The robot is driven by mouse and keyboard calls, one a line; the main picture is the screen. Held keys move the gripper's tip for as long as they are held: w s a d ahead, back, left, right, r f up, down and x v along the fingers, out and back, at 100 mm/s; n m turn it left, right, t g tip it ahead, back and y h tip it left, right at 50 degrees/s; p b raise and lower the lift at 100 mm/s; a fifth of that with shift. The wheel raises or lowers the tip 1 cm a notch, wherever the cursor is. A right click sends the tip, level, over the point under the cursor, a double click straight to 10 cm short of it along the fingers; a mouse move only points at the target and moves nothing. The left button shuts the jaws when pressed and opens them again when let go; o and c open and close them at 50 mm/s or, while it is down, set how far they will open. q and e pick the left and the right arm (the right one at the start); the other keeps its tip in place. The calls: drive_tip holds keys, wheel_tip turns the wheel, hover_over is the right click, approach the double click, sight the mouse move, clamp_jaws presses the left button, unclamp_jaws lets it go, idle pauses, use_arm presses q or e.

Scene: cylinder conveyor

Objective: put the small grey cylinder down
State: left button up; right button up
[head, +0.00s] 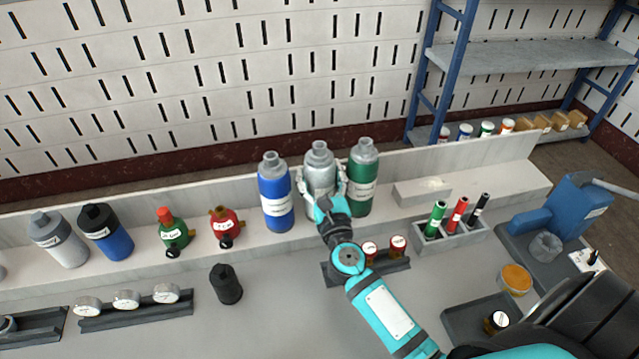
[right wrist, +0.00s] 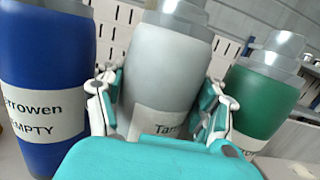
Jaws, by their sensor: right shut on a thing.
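The small grey cylinder (head: 319,160) stands upright on the pale raised ledge between a blue cylinder (head: 273,185) and a green cylinder (head: 363,172). My right gripper (head: 324,190) is around its lower body, one finger on each side. In the right wrist view the grey cylinder (right wrist: 168,70) fills the middle, with its label partly hidden by my gripper (right wrist: 160,110). The blue cylinder (right wrist: 45,80) is close on the left and the green cylinder (right wrist: 262,95) on the right. Whether the grey cylinder's base touches the ledge is hidden. My left gripper is not in view.
Left on the ledge are red (head: 226,227) and green (head: 172,232) regulators and capped cylinders (head: 106,231). A rack of coloured tubes (head: 450,235) stands right. A black cap (head: 225,285) and gauges (head: 126,299) sit in front. A wall is behind.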

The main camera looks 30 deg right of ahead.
drive_tip(key=shift+f, duration=0.3)
drive_tip(key=o, duration=1.4)
drive_tip(key=shift+c, duration=0.2)
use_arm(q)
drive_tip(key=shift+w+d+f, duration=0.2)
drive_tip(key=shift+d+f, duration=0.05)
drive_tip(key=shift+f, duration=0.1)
use_arm(e)
drive_tip(key=shift+o, duration=0.6)
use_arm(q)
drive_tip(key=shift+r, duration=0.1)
